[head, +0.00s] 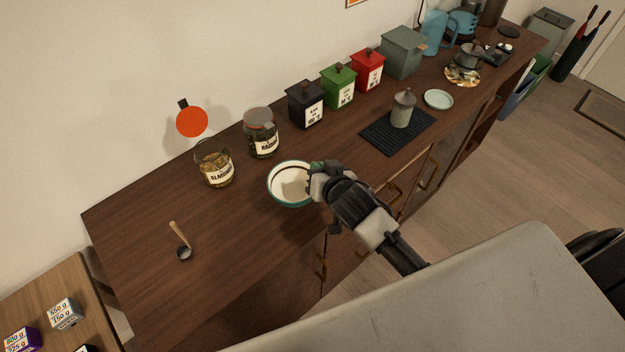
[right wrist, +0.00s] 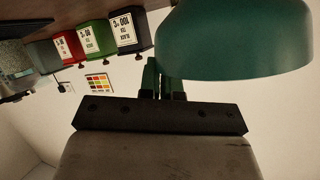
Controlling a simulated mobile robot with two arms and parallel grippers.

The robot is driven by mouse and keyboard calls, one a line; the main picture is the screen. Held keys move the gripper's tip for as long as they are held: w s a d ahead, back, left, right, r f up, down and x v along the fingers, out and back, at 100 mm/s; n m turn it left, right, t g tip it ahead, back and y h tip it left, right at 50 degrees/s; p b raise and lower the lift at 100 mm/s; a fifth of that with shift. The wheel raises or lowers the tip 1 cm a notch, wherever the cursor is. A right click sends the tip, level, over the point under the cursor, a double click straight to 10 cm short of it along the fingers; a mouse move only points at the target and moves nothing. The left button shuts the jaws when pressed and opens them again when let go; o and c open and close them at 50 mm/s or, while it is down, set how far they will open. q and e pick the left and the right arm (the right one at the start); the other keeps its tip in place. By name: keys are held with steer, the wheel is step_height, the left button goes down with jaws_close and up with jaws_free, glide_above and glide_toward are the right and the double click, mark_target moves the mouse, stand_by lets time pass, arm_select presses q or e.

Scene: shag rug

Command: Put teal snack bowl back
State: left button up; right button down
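The teal snack bowl (head: 272,194), teal outside and cream inside, is upright over the wooden counter in the head view. I cannot tell whether its base touches the counter. My right gripper (head: 316,184) is at the bowl's right edge. In the right wrist view, the bowl's teal outer wall (right wrist: 235,45) fills the upper right, and the right gripper's fingers (right wrist: 163,80) are close together across its rim, one partly hidden behind the bowl. They look shut on the rim. My left gripper is not in view.
Almond (head: 214,165) and raisin (head: 262,135) jars stand behind the bowl. A scoop (head: 183,250) lies to the left. Black (head: 304,105), green (head: 338,88) and red (head: 367,71) canisters line the wall.

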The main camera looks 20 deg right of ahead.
mark_target(294, 186)
steer(key=shift+w+a+f, duration=0.15)
steer(key=shift+a+f, duration=0.25)
steer(key=shift+a, duration=0.2)
step_height(294, 186, down, 4)
steer(key=shift+r+p, duration=0.25)
steer(key=shift+p, duration=0.05)
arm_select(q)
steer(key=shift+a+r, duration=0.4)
arm_select(e)
steer(key=shift+f, duration=0.2)
steer(key=shift+f, duration=0.2)
steer(key=c, duration=1.3)
jaws_free()
steer(key=shift+c, duration=0.2)
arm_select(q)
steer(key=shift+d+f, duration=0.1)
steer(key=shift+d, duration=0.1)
